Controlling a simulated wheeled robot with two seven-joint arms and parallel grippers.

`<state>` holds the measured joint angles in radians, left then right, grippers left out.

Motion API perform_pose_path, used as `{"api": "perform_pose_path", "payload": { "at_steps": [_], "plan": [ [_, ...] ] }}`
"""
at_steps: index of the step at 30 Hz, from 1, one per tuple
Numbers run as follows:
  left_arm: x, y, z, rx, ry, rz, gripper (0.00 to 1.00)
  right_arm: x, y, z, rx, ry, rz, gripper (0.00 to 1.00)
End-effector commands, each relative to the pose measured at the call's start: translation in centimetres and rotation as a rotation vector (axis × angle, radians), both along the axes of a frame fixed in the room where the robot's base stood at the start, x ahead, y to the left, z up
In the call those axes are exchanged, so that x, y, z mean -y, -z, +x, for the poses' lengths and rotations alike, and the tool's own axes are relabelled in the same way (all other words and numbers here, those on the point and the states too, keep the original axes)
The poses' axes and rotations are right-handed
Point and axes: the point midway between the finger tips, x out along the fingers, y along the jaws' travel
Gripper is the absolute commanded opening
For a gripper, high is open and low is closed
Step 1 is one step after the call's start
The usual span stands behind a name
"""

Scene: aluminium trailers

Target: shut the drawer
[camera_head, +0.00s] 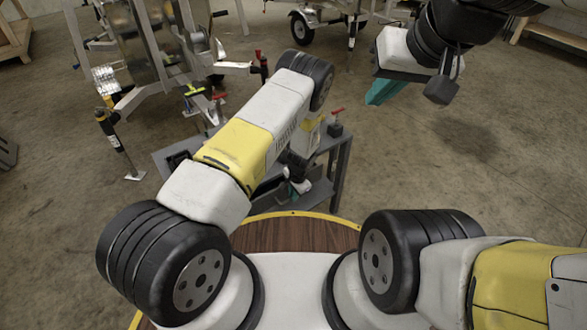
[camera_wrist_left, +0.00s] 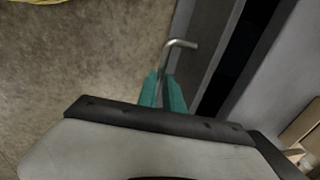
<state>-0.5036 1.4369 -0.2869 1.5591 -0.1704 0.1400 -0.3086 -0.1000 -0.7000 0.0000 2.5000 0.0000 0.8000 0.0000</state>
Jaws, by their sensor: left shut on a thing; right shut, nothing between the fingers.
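In the left wrist view, the drawer's grey front (camera_wrist_left: 208,60) runs diagonally, with a bent metal handle (camera_wrist_left: 182,43) on it. A dark gap lies between this front and a lighter grey panel to its right. My left gripper (camera_wrist_left: 163,88) has its teal fingers shut on the handle. In the head view, my left arm reaches over a grey workbench (camera_head: 343,165) and hides most of it; the drawer cannot be made out there. My right gripper (camera_head: 384,90) is shut and empty, held up at the upper right, away from the bench.
A red-handled tool (camera_head: 335,122) is on the bench's right side. An aluminium trailer frame (camera_head: 150,60) stands behind at the left, and another trailer (camera_head: 315,20) stands at the back. The concrete floor (camera_head: 450,160) right of the bench is clear.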

Motion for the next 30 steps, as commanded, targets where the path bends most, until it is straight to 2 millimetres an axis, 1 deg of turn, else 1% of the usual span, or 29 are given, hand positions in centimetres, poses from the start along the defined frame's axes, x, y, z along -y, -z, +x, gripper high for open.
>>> {"api": "perform_pose_path", "payload": {
  "at_steps": [4,10,12,20,21,23,24,30],
  "plan": [
    [-0.3,0.0,0.5,0.002,-0.002,0.0,0.0,0.0,0.0,0.0,0.0,0.0,0.0,0.0],
    [-2.1,0.0,3.1,0.004,-0.004,-0.002,0.0,0.0,0.0,0.0,0.0,0.0,0.0,0.0],
    [-2.6,0.0,3.6,0.001,-0.001,0.0,0.0,0.0,0.0,0.0,0.0,0.0,0.0,0.0],
    [-2.8,-0.1,3.9,0.006,0.001,0.001,0.0,0.0,0.0,0.0,0.0,0.0,0.0,0.0],
    [-2.8,-0.1,3.9,0.006,0.001,0.001,0.17,0.0,0.0,0.0,0.0,0.0,0.0,0.0],
    [-2.8,-0.1,3.9,0.006,0.0,0.0,0.28,0.0,0.0,0.0,0.0,0.0,0.0,0.0],
    [-2.8,-0.1,3.9,0.005,-0.001,0.001,0.32,0.0,0.0,0.0,0.0,0.0,0.0,0.0],
    [-2.7,0.0,3.7,0.002,0.0,0.0,0.32,0.0,0.0,0.0,0.0,0.0,0.0,0.0]
  ]
}}
